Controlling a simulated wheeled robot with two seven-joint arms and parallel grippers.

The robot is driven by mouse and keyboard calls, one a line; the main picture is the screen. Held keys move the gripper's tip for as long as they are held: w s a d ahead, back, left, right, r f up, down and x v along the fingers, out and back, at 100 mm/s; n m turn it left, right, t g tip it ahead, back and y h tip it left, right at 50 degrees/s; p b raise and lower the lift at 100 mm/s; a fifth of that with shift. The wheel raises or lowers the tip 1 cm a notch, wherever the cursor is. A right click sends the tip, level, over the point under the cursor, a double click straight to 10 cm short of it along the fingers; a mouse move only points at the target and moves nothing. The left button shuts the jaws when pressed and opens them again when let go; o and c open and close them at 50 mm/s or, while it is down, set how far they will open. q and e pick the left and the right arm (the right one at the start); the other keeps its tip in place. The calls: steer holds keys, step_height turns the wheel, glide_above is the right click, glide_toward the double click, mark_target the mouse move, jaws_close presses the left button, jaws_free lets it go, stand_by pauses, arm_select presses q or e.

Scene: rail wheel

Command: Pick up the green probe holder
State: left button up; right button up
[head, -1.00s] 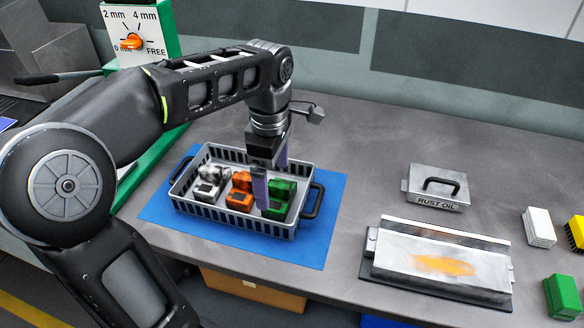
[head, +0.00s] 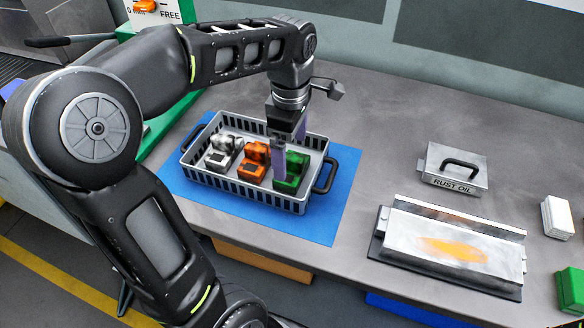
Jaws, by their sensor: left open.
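The green probe holder (head: 290,175) sits at the right end of a grey slotted basket (head: 245,192), beside an orange holder (head: 254,162) and a white-and-black one (head: 223,152). My left gripper (head: 288,162) points down into the basket at the green holder, open. Its near finger hangs in front of the green holder's left edge. The far finger is partly hidden, and I cannot tell whether either finger touches the holder. My right gripper is not in view.
The basket stands on a blue mat (head: 320,222), with a dark handle (head: 326,177) at its right end. To the right are a RUST OIL box (head: 453,172) and a metal tray with an orange stain (head: 450,245). Grey table between them is clear.

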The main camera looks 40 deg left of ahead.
mark_target(292, 157)
arm_select(q)
steer(key=shift+f, duration=0.1)
step_height(292, 157, down, 5)
steer(key=shift+w+d+p, duration=0.1)
steer(key=shift+p, duration=0.4)
steer(key=shift+c, duration=0.6)
steer(key=c, duration=1.3)
